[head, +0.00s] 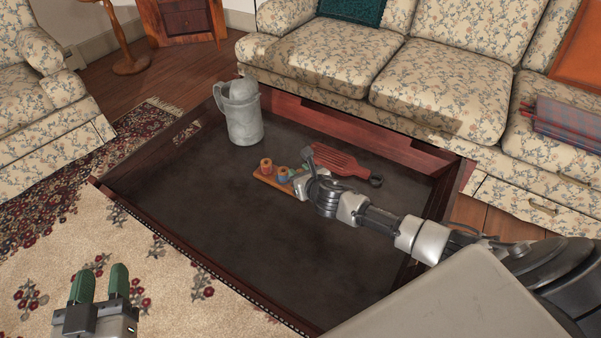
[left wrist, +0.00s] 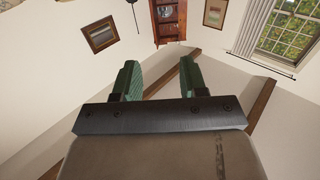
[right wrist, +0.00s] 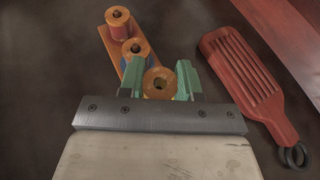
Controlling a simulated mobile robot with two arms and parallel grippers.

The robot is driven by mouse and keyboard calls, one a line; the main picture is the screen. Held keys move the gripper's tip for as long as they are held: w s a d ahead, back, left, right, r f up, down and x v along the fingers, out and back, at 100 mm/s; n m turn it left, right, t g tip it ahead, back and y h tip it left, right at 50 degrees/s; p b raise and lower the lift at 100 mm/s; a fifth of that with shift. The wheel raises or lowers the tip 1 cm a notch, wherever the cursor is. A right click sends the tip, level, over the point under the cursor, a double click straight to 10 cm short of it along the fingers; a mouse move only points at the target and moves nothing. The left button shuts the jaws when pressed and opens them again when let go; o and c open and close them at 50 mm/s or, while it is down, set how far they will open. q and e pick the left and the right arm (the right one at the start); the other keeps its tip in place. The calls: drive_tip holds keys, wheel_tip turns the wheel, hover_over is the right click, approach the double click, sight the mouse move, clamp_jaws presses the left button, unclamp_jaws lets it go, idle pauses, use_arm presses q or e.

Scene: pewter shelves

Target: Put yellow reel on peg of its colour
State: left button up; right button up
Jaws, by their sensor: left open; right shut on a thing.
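A wooden peg board (head: 272,183) lies on the dark table; it also shows in the right wrist view (right wrist: 106,40). A red reel (right wrist: 118,24) sits at its far end and a blue reel (right wrist: 128,59) in the middle. My right gripper (right wrist: 159,80) is shut on the yellow reel (right wrist: 159,84), over or at the near end of the board. I cannot tell whether this reel is around a peg; the peg there is hidden. In the head view the right gripper (head: 303,176) mostly hides the reel. My left gripper (head: 103,284) is open and empty, away from the table.
A red slotted spatula-like tool (head: 342,162) lies right beside the right gripper, with a dark ring at its handle end. A grey metal jug (head: 244,120) stands at the back of the table (head: 200,190). The table's left and front parts are clear. A floral sofa (head: 420,80) stands behind.

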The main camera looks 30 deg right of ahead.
use_arm(q)
drive_tip(key=shift+d+r+t, duration=0.15)
drive_tip(key=shift+r+t, duration=0.5)
drive_tip(key=shift+t, duration=0.05)
use_arm(e)
drive_tip(key=shift+f, duration=0.4)
drive_tip(key=o, duration=1)
drive_tip(key=shift+s, duration=0.1)
